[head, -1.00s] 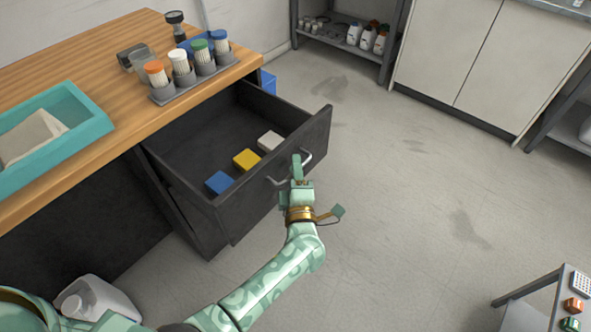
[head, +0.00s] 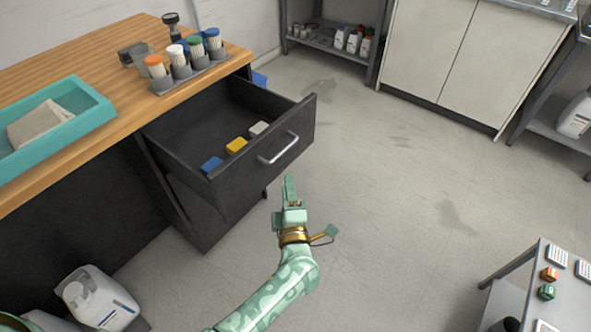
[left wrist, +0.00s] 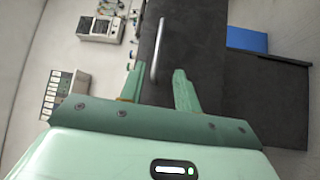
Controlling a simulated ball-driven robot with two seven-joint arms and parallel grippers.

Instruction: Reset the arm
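My left gripper (head: 290,190) is in front of the open drawer, below its handle in the head view, with floor showing between them. In the left wrist view its two fingers (left wrist: 158,72) stand apart with nothing held between them. The silver bar handle (head: 278,148) is on the dark drawer front (head: 300,130); the handle also shows beyond the fingertips in the left wrist view (left wrist: 158,50). The drawer stands open and holds a blue block (head: 212,164), a yellow block (head: 236,146) and a white block (head: 258,128). My right gripper is not in view.
The wooden counter (head: 95,65) carries a teal tray (head: 100,112) and a grey rack (head: 190,78) of capped vials. A white jug (head: 97,298) stands at lower left. A small table (head: 520,260) is at lower right. The middle floor is clear.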

